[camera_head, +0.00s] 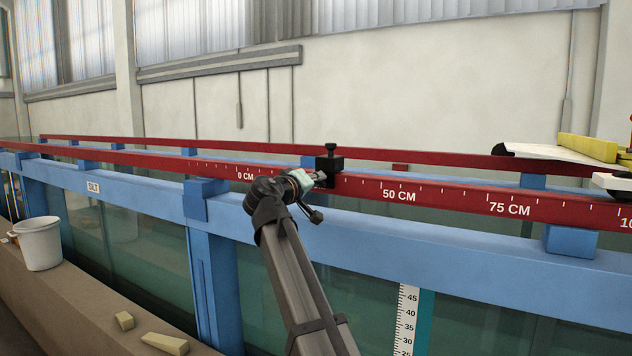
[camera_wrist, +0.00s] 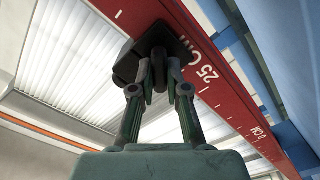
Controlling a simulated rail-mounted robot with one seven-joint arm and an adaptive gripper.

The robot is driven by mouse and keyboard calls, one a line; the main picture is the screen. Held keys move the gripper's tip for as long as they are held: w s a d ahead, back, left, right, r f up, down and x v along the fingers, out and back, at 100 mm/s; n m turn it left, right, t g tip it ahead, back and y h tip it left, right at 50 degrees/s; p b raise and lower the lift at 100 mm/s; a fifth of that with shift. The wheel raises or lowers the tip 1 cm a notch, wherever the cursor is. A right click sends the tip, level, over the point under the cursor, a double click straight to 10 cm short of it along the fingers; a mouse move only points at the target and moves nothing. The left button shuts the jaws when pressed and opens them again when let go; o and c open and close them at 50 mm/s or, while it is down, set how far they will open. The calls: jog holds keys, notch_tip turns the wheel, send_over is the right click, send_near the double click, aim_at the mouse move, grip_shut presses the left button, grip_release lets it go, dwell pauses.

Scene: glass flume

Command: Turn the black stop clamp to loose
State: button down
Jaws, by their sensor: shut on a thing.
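The black stop clamp (camera_head: 330,165) sits on the red rail (camera_head: 440,193), between the 0 CM and 50 CM marks. It has a dark block and a knob standing up on top. My gripper (camera_head: 320,178) reaches it from the front left, at the height of the block.
A blue beam (camera_head: 400,225) runs below the rail along the glass flume. A white bucket (camera_head: 40,243) and yellowish blocks (camera_head: 165,343) are on the ledge at lower left. A yellow bar (camera_head: 588,147) and a white sheet lie at far right.

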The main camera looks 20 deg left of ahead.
jog(key=shift+n, duration=0.5)
jog(key=c, duration=1.2)
grip_release()
jog(key=shift+o, duration=0.2)
jog(key=s+a, duration=0.2)
jog(key=s, duration=1)
jog(key=shift+w, duration=0.1)
